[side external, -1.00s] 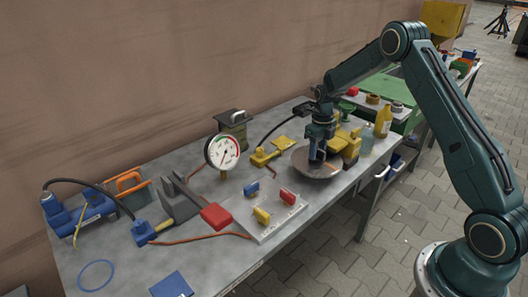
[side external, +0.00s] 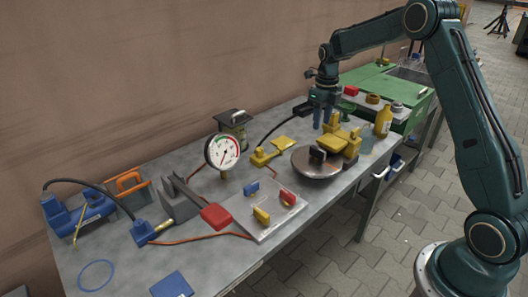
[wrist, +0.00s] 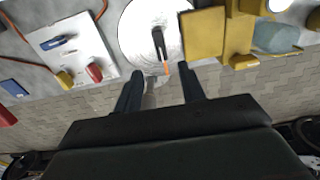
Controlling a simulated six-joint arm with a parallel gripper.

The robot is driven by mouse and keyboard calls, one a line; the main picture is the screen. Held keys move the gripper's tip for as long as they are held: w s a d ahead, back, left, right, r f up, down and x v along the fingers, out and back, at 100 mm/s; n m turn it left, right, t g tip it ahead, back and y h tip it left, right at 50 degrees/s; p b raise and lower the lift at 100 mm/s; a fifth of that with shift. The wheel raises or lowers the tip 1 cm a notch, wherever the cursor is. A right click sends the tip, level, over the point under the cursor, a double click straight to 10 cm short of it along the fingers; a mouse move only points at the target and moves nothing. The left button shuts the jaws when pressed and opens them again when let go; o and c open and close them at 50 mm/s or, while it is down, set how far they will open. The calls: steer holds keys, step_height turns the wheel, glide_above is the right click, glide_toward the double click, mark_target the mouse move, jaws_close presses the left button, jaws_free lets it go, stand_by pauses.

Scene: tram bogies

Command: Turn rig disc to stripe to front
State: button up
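The rig disc (side external: 312,174) is a round metal plate on the bench with a dark upright handle (side external: 318,155) at its middle. In the wrist view the disc (wrist: 133,40) is bright grey. Its black handle (wrist: 158,42) points roughly up and down the picture. A short orange stripe (wrist: 166,68) lies just past the handle's lower end, near the disc's lower rim. My gripper (side external: 325,122) is raised above the disc, clear of the handle. In the wrist view its two fingers (wrist: 160,90) are spread apart with nothing between them.
A yellow clamp block (side external: 343,142) stands right beside the disc. A plate with coloured switches (side external: 268,214) lies to the left, and a dial gauge (side external: 222,152) stands behind it. A yellow bottle (side external: 383,122) stands at the right. The bench front edge is close to the disc.

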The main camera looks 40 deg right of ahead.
steer(key=shift+r, duration=1)
steer(key=s+a+r+n+t, duration=0.3)
steer(key=s+a+r+n, duration=0.95)
steer(key=r+n, duration=0.35)
steer(key=s+a+f+n+t, duration=0.1)
steer(key=s+a+n, duration=0.2)
steer(key=s+n, duration=0.6)
steer(key=s+a+f+n+t, duration=0.1)
steer(key=s+a+n, duration=0.3)
steer(key=s+n, duration=0.6)
steer(key=shift+s+a+n+t, duration=0.25)
steer(key=shift+s+n+t, duration=0.05)
steer(key=shift+n, duration=0.2)
